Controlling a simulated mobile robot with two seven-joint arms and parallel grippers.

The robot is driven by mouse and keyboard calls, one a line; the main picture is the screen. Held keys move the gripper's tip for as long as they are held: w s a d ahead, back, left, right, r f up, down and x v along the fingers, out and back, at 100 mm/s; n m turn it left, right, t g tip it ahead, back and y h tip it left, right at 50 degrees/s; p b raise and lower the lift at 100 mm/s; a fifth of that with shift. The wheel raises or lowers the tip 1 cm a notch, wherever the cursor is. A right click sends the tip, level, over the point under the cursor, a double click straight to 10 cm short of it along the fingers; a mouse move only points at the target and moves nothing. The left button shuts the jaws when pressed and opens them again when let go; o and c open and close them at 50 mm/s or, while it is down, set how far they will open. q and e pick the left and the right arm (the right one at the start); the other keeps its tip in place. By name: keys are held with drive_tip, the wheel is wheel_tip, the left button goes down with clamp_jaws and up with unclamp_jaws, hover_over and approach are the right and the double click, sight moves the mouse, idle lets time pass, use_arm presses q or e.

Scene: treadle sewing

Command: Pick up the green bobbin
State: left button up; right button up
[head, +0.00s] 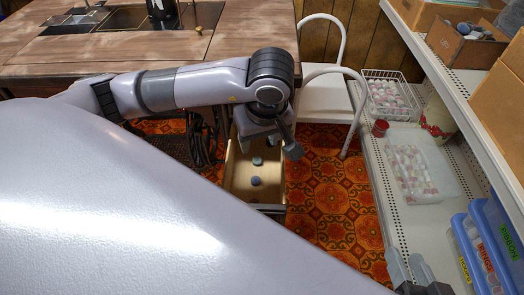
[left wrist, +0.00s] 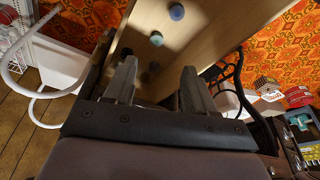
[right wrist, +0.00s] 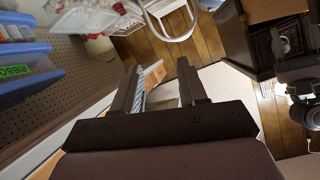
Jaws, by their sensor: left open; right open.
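The green bobbin (head: 257,161) lies in an open wooden drawer (head: 238,180) under the table. A blue bobbin (head: 256,181) lies nearer the drawer's front. My left gripper (head: 272,143) is above the drawer, open and empty. In the left wrist view, the green bobbin (left wrist: 157,39) shows just beyond the space between the left fingertips (left wrist: 159,66), apart from them. The blue bobbin (left wrist: 177,12) is further up, and darker bobbins (left wrist: 154,67) show between the fingers. My right gripper (head: 415,268) is open and empty beside the shelf, its fingers clear in the right wrist view (right wrist: 159,67).
The table (head: 150,62) overhangs the drawer's back. A white step stool (head: 325,97) stands right of the drawer. A perforated shelf (head: 392,190) on the right holds a wire basket (head: 392,98), a clear tray (head: 415,172), a red tin (head: 380,128) and blue bins (head: 492,240). Patterned carpet lies between.

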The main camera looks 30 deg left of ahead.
use_arm(q)
drive_tip(key=b, duration=0.1)
hover_over(258, 162)
drive_tip(key=s, duration=0.1)
drive_tip(key=f, duration=0.3)
drive_tip(key=d+f, duration=0.1)
drive_tip(key=shift+s+f, duration=0.2)
drive_tip(key=shift+f, duration=0.2)
drive_tip(key=x, duration=0.1)
drive_tip(key=b+x, duration=0.1)
drive_tip(key=x, duration=0.1)
drive_tip(key=b+x, duration=0.1)
drive_tip(key=shift+w+f, duration=0.15)
drive_tip(key=shift+w, duration=0.15)
drive_tip(key=shift+a+f+b, duration=0.1)
drive_tip(key=shift+f+b, duration=0.25)
drive_tip(key=shift+f, duration=0.1)
drive_tip(key=shift+w, duration=0.1)
use_arm(e)
drive_tip(key=shift+f+t, duration=0.25)
drive_tip(key=shift+t, duration=0.25)
use_arm(q)
clamp_jaws()
